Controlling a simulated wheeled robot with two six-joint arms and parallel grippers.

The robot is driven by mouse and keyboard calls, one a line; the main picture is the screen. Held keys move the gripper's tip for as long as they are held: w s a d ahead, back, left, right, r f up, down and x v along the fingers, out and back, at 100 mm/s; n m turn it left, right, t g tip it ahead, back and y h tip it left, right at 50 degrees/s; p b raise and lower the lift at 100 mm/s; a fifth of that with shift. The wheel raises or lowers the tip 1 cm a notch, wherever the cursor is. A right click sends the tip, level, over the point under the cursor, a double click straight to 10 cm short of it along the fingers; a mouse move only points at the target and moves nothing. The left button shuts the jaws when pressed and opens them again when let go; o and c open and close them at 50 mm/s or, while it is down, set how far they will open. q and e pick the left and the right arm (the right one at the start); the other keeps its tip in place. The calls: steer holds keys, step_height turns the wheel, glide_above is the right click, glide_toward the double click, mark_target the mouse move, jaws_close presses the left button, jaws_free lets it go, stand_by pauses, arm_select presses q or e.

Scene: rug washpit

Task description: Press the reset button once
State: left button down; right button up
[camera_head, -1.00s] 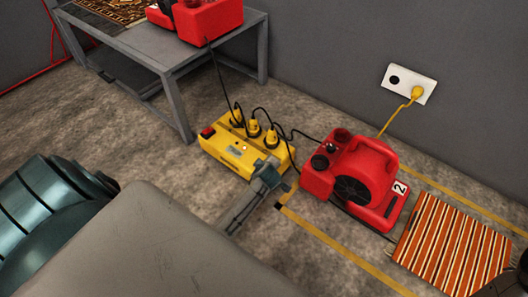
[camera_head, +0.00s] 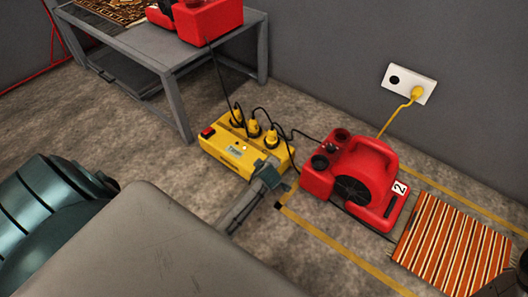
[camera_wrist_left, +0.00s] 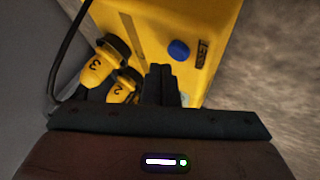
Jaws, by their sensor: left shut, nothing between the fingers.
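The yellow power box (camera_head: 222,153) lies on the floor with black cables and yellow plugs in its top. In the left wrist view its yellow top (camera_wrist_left: 215,18) carries a round blue button (camera_wrist_left: 178,50). A small dark label (camera_wrist_left: 202,54) sits beside the button, its letters too small to read surely. My left gripper (camera_head: 270,172) is at the box's right end. Its fingers (camera_wrist_left: 159,80) are shut and empty, and in the left wrist view they appear just below the blue button. I cannot tell whether they touch the box. In the head view the blue button cannot be made out.
A red blower (camera_head: 352,180) stands right of the box, close to my left gripper. A grey table (camera_head: 150,45) with a red machine (camera_head: 205,18) is behind. A striped rug (camera_head: 452,245) lies at right. A wall socket (camera_head: 409,83) holds a yellow plug. Floor left of the box is clear.

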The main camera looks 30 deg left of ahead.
stand_by(0.8)
arm_select(q)
steer(key=shift+f, duration=0.4)
steer(key=shift+f+b, duration=0.45)
steer(key=shift+b, duration=0.15)
stand_by(0.4)
steer(key=shift+r, duration=0.15)
steer(key=shift+r+p, duration=0.7)
steer(key=shift+p, duration=0.1)
steer(key=shift+r, duration=0.1)
step_height(320, 180, up, 5)
steer(key=p, duration=0.4)
steer(key=shift+p, duration=0.35)
